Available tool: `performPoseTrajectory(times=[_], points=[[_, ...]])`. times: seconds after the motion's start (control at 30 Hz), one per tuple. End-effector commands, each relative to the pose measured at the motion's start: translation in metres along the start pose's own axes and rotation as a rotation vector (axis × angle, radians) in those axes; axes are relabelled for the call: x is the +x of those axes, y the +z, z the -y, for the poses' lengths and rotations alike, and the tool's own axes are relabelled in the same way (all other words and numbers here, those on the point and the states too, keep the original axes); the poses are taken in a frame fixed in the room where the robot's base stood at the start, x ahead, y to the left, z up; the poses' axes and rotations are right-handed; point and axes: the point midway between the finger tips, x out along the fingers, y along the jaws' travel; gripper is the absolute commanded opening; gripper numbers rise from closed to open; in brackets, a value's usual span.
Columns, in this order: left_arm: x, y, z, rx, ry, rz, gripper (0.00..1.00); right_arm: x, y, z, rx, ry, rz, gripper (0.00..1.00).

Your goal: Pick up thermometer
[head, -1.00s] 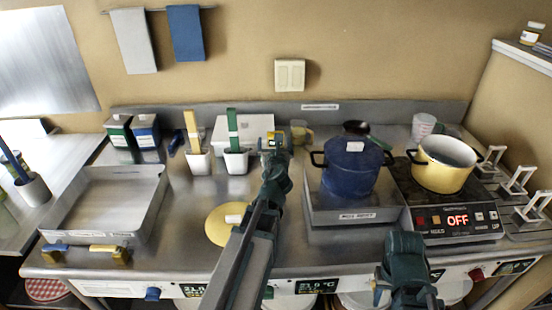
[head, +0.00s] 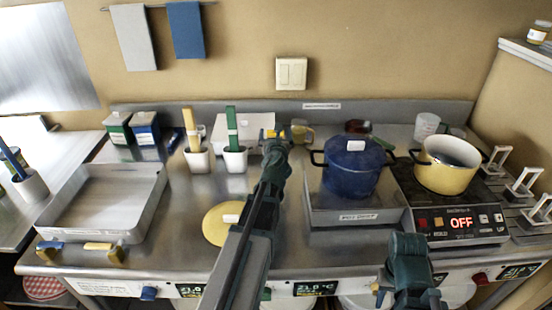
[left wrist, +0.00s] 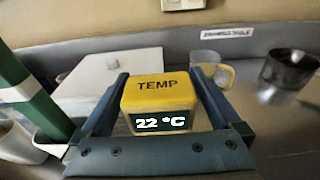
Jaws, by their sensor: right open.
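The thermometer is a yellow block marked TEMP with a dark display reading 22 °C. In the left wrist view the thermometer (left wrist: 158,92) stands between the two fingers of my left gripper (left wrist: 160,85). The fingers lie along both its sides; I cannot tell whether they press on it. In the head view my left gripper (head: 270,135) is at the back of the counter, and its wrist hides most of the thermometer. My right gripper (head: 379,292) is low at the front right, open, partly hidden by its own wrist and far from the thermometer.
A white box (head: 244,130) and a white holder with a green-handled tool (head: 235,160) are left of the left gripper. A clear cup with a yellow handle (head: 299,133) is close on its right. A blue pot (head: 350,172) stands farther right. A yellow lid (head: 220,232) lies in front.

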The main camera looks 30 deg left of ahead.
Motion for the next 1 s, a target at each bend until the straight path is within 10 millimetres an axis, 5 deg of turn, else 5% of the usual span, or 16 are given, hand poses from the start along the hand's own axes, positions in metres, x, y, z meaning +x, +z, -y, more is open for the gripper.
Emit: performPoseTrajectory(times=[0.07, 0.5, 1.0], points=[[0.0, 0.0, 0.0001, 0.0, 0.0, 0.0, 0.82, 0.0, 0.0, 0.0, 0.0, 0.0, 0.0, 0.43], [-0.0002, 0.0, 0.0001, 0.0, 0.0, 0.0, 0.03, 0.0, 0.0, 0.0, 0.0, 0.0, 0.0, 0.43], [-0.0007, 0.0032, 0.001, 0.0, -0.001, 0.0, 0.0, -0.0032, 0.0002, -0.0003, 0.0, 0.0, 0.0, 0.43]])
